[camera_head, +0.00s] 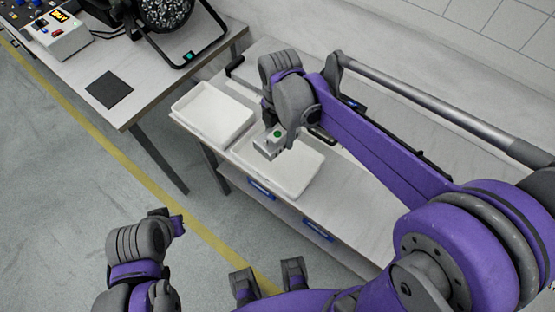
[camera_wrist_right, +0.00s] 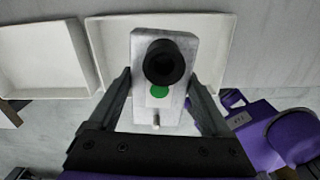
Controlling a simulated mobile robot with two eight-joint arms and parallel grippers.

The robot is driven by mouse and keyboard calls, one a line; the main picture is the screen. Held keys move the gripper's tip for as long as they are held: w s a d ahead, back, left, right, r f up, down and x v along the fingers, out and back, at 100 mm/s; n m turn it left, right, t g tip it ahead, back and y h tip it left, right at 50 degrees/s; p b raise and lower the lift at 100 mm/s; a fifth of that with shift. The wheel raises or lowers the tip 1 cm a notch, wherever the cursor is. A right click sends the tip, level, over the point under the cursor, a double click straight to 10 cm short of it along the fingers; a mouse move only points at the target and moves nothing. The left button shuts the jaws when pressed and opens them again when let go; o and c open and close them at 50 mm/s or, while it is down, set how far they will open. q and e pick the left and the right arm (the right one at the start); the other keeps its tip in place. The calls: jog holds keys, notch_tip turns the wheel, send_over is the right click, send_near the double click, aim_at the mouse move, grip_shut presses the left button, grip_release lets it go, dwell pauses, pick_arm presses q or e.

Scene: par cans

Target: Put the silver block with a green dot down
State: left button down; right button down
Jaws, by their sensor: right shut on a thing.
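The silver block with a green dot (camera_wrist_right: 147,112) is between the fingers of my right gripper (camera_wrist_right: 158,105), which is shut on it. The block has a dark round knob near its far end, and the green dot shows just below the knob. In the head view the block (camera_head: 267,149) is over the right white tray (camera_head: 308,171), and whether it touches the tray cannot be told. My left gripper (camera_head: 176,224) is low at the left over the floor, away from the tables; its fingers are too unclear to judge.
A second white tray (camera_head: 212,113) stands just left of the right tray on the light workbench (camera_head: 345,205). Another table (camera_head: 150,88) at the upper left holds a black lamp (camera_head: 165,14), a control box (camera_head: 60,36) and a dark square pad (camera_head: 109,90).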

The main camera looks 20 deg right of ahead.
aim_at(278, 159)
jog(key=shift+s+n, duration=0.15)
jog(key=shift+n, duration=0.35)
jog(key=shift+a+f, duration=0.1)
jog(key=shift+f, duration=0.15)
notch_tip(278, 159, down, 9)
jog(key=shift+f+b, duration=0.15)
jog(key=shift+b, duration=0.3)
jog(key=shift+f, duration=0.2)
grip_release()
jog(key=shift+r, duration=0.2)
